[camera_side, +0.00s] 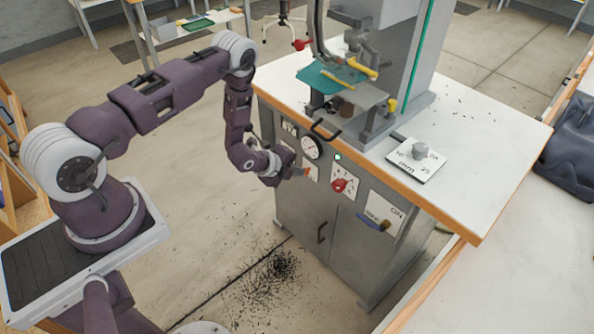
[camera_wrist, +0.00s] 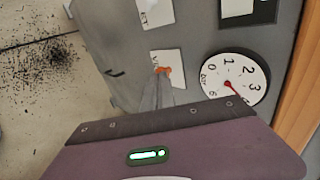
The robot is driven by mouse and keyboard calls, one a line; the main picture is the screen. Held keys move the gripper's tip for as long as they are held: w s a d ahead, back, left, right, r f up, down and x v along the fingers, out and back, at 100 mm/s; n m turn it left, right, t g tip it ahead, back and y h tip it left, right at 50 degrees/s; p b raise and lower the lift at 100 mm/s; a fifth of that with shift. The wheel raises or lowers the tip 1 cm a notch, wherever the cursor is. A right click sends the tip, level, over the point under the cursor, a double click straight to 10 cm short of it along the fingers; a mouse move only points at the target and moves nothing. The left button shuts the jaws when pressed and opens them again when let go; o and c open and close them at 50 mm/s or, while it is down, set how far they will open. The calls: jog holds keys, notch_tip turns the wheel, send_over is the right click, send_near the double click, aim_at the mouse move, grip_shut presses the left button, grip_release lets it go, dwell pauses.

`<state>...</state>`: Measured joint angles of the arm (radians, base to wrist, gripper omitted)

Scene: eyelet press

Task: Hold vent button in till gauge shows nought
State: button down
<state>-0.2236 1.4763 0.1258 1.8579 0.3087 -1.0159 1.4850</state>
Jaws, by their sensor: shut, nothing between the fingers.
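The orange vent button (camera_wrist: 162,70) sits on a white label plate (camera_wrist: 168,60) on the grey front panel. It also shows in the side view (camera_side: 306,171), right at the end of my gripper (camera_side: 298,173). In the wrist view my shut, empty gripper (camera_wrist: 160,82) points at the button, its tips at or very close to it. I cannot tell whether they touch it or how far in the button is. The round white gauge (camera_wrist: 235,76) is right of the button. Its red needle seems to point lower right, away from 0. The gauge also shows in the side view (camera_side: 311,147).
The press (camera_side: 350,90) stands on the bench top (camera_side: 480,165). Open floor lies before the cabinet.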

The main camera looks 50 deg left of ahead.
jog(key=shift+w+r, duration=0.1)
jog(key=shift+w, duration=1.15)
jog(key=shift+w+r, duration=0.15)
jog(key=shift+w, duration=0.05)
dwell(0.8)
dwell(1.1)
jog(key=s+r, duration=0.6)
jog(key=s, duration=0.6)
jog(key=shift+r, duration=0.35)
